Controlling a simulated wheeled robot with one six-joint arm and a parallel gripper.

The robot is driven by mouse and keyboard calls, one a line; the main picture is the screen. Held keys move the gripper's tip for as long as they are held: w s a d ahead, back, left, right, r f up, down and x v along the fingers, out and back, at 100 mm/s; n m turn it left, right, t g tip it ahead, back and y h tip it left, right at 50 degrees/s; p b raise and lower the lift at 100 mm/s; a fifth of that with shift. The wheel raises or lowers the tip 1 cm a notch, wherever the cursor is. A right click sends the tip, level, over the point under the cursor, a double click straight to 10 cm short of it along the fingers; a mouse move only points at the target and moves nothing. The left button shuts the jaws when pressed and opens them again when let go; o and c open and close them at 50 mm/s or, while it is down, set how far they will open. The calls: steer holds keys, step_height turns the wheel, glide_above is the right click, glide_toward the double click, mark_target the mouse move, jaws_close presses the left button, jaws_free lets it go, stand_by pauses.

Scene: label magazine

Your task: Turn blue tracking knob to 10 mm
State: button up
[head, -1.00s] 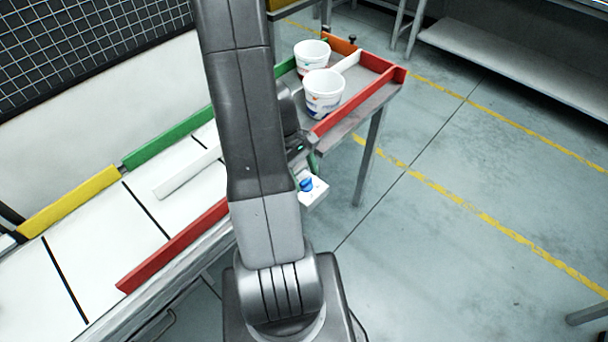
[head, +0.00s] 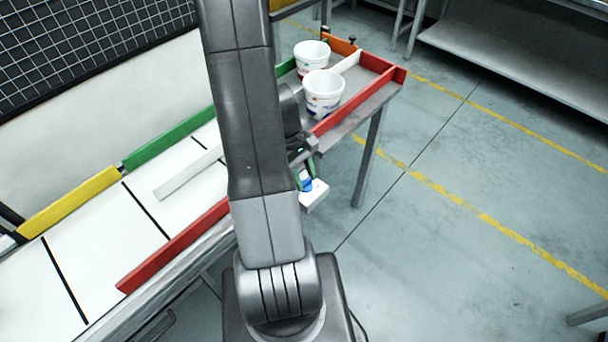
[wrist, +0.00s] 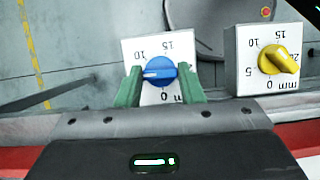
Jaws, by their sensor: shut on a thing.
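The blue knob (wrist: 159,71) sits on a white dial plate (wrist: 151,48) in the wrist view. The dial's numbers appear upside down, with 10 at upper left, 15 at the top and 0 below. The knob's white line lies nearly level and points left, below the 10; any number there is hidden by my left finger. My gripper (wrist: 162,82) has green fingers on both sides of the knob and is shut on it. In the head view the blue knob (head: 306,185) shows on its white block (head: 316,194) beside my arm, partly covered by the fingers.
A yellow knob (wrist: 279,59) on a similar white plate stands to the right in the wrist view. Two white cups (head: 323,92) stand on the conveyor end, inside a red rail (head: 352,110). Clear floor lies to the right.

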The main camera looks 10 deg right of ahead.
steer(key=m, duration=0.2)
steer(key=m+y, duration=0.1)
steer(key=shift+w+d+m+g, duration=0.1)
steer(key=shift+d+m+g, duration=0.05)
steer(key=shift+m+g, duration=0.2)
steer(key=shift+d+m+y, duration=0.1)
steer(key=shift+m+y, duration=0.7)
steer(key=shift+m, duration=1.05)
steer(key=o, duration=1)
steer(key=v, duration=1.4)
steer(key=shift+w+d+f, duration=0.1)
